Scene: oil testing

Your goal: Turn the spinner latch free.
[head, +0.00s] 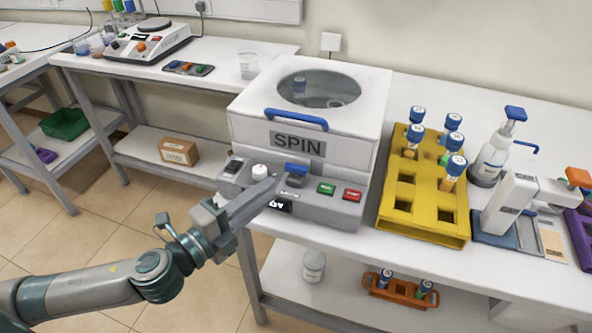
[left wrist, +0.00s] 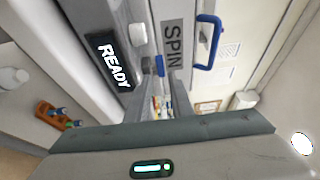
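The spinner (head: 310,110) is a white box with a round window in its lid, a blue lid handle (head: 296,119) and a SPIN label. The lid looks closed. The latch (head: 296,169) is a small blue lever on the grey front panel, below the label. It also shows in the left wrist view (left wrist: 160,70). My left gripper (head: 270,184) reaches in from the left, its fingertips just left of the latch. In the wrist view its fingers (left wrist: 161,66) are apart, with the latch in line with the gap. Contact cannot be told. My right gripper is out of view.
The panel has a white knob (head: 260,171), a green button (head: 326,188), a red button (head: 352,195) and a READY display (left wrist: 108,61). A yellow rack (head: 424,232) with several blue-capped tubes stands right of the spinner. A shelf below holds a bottle (head: 314,266) and an orange rack (head: 401,294).

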